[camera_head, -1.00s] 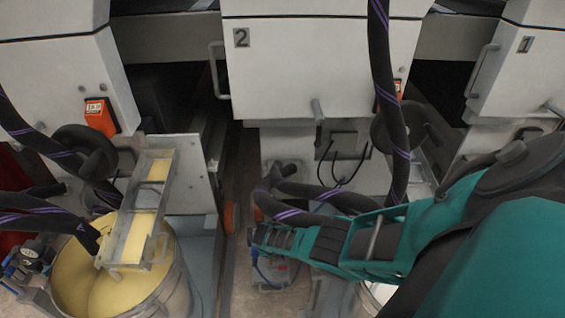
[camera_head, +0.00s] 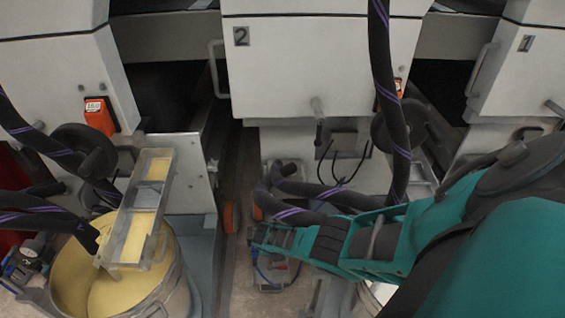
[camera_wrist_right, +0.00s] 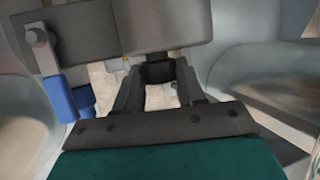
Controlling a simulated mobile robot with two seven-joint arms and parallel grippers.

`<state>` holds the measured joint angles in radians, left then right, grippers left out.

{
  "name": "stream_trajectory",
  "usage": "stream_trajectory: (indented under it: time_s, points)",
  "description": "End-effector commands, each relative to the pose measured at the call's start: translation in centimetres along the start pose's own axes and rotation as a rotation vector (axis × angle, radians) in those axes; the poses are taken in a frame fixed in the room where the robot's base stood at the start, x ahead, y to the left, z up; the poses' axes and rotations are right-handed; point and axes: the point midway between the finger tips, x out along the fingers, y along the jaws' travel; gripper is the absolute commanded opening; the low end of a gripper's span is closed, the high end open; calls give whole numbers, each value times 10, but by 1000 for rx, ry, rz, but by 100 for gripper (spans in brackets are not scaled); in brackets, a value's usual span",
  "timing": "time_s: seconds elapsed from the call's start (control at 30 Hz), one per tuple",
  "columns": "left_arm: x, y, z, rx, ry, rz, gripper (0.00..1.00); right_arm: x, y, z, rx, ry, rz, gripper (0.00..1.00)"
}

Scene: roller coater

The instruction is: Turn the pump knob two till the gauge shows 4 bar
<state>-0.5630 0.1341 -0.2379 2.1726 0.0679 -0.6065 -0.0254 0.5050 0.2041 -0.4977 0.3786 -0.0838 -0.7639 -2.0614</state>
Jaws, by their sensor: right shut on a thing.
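My right gripper (camera_head: 258,238) reaches in from the right over the pump (camera_head: 272,272) of unit two, on the floor below the white housing marked 2. In the right wrist view the gripper (camera_wrist_right: 158,78) has its two dark fingers closed on a small dark piece, which looks like the pump knob (camera_wrist_right: 157,71), just under a grey block (camera_wrist_right: 115,28) of the pump. The fingers and wrist hide most of the knob in the head view. No gauge face can be read in either view. My left gripper is not in view.
Black hoses with purple stripes (camera_head: 310,192) run close behind my right gripper. A bucket of yellow liquid (camera_head: 165,298) stands at the left, with another pump (camera_head: 25,262) beside it. Blue fittings (camera_wrist_right: 62,98) sit left of the fingers in the wrist view.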

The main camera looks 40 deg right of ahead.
Motion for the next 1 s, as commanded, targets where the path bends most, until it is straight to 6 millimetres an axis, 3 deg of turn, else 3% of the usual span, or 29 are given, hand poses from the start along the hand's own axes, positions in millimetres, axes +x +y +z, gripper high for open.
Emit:
stream_trajectory:
  time_s: [0.4,0.77,0.8,1.0]
  points:
    - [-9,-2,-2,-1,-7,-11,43,0,-5,-2,83,3,202,9]
    - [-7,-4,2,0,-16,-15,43,1,-4,-1,95,0,230,9]
    - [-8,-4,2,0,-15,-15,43,1,-4,-1,95,0,230,40]
    - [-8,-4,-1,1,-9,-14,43,1,-4,-1,95,0,230,59]
